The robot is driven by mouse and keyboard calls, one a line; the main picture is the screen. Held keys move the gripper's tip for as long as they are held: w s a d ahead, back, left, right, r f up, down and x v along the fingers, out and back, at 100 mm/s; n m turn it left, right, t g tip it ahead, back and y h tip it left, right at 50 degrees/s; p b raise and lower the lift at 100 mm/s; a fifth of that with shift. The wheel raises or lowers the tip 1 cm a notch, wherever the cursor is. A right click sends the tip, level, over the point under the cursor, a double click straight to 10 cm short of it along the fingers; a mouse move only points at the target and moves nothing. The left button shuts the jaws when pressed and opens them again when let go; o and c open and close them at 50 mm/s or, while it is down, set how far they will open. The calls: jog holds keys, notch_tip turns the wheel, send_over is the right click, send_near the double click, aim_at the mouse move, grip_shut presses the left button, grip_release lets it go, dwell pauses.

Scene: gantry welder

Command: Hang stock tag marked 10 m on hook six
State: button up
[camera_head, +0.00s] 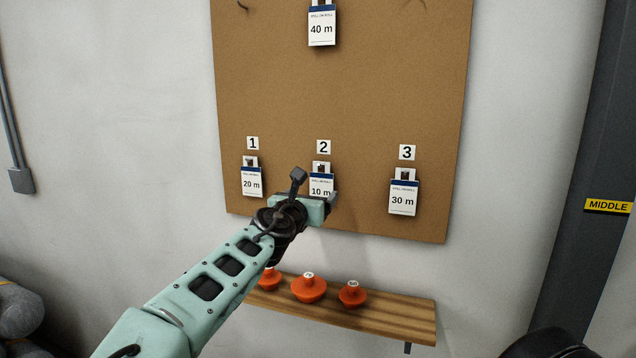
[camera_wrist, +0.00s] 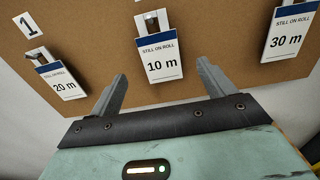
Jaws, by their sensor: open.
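The stock tag marked 10 m (camera_head: 321,185) hangs under number 2 on the cork board (camera_head: 345,95). My gripper (camera_head: 322,200) is in front of its lower part and covers its bottom edge. In the wrist view the 10 m tag (camera_wrist: 162,58) hangs between and beyond the two open fingers of my gripper (camera_wrist: 162,88); nothing is held. Upper hooks (camera_head: 243,5) are partly cut off at the top of the head view. Their numbers are out of view, so I cannot tell which is hook six.
The 20 m tag (camera_head: 251,183) hangs under number 1, the 30 m tag (camera_head: 403,197) under 3, and the 40 m tag (camera_head: 321,30) higher up. A wooden shelf (camera_head: 400,318) with orange knobs (camera_head: 309,288) lies below. A dark column (camera_head: 585,160) stands at the right.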

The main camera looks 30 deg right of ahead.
aim_at(321, 181)
jog(key=shift+p+x, duration=0.9)
jog(key=shift+x, duration=1.9)
jog(key=c, duration=1.2)
jog(key=shift+r+p, duration=0.6)
jog(key=shift+r, duration=0.05)
jog(key=shift+a, duration=0.1)
jog(key=shift+p+v, duration=0.35)
jog(key=shift+v, duration=3.1)
